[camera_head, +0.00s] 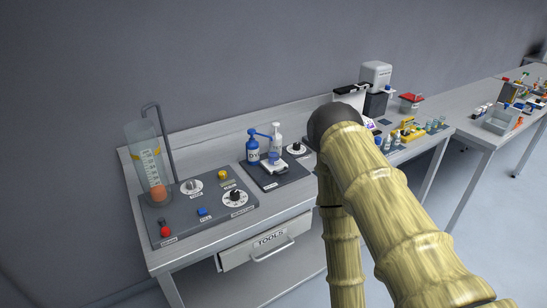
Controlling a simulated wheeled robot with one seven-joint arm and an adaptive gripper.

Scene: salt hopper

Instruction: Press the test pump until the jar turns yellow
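A blue pump bottle (253,152) with letters on its front, partly readable as "DY", stands on a dark board (262,181) on the bench. Its spout reaches right, over a small blue vessel (274,158) that may be the jar. I see no yellow in that vessel. A white pump bottle (277,134) stands just behind it. I cannot tell which bottle is the test pump. My wood-patterned arm with its dark joint rises at the right of these things. My gripper is not visible.
A tools drawer (265,248) is below. A dial (296,148) sits right of the bottles. My arm hides part of the bench.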

